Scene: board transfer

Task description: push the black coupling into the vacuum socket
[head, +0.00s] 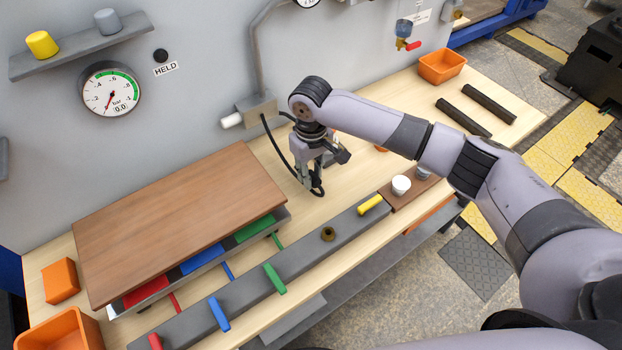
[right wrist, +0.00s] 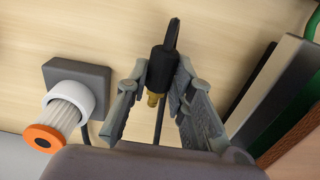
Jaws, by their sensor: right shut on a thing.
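My right gripper (head: 314,184) points down just above the bench, in front of the grey panel. It is shut on the black coupling (right wrist: 162,68), which sits between both fingers in the right wrist view with its brass tip showing. A black hose (head: 275,146) loops from a grey wall box to the gripper. In the right wrist view, a grey block (right wrist: 78,76) carries a white collar and a ribbed clear cylinder with an orange holed end (right wrist: 43,139). My left gripper is out of view.
A brown board (head: 180,215) lies left of the gripper over red, blue and green blocks. A grey rail (head: 250,282) with coloured handles runs along the front. A gauge (head: 110,88) reads near zero. An orange bin (head: 442,67) and dark bars (head: 463,117) lie right.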

